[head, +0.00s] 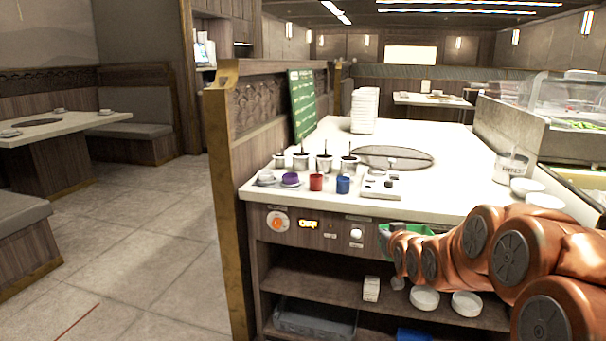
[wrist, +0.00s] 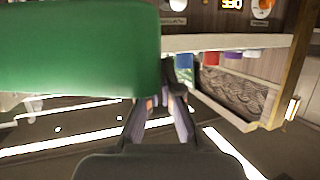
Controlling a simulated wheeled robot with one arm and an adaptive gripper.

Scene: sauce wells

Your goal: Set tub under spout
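A green tub (head: 392,243) is at the end of my arm, in front of the console's front panel; the arm partly hides it. In the wrist view the tub (wrist: 75,45) is large and fills the upper left. My gripper (wrist: 165,92) has its fingers close together at the tub's edge and appears shut on it. The tub hides part of one fingertip. Several metal wells with dark upright handles (head: 324,160) stand on the counter's left part. No spout can be clearly made out.
White, purple (head: 290,180), red (head: 316,182) and blue (head: 343,184) cups stand before the wells. The front panel has an orange-lit knob (head: 278,222). White bowls (head: 425,299) sit on the shelf below.

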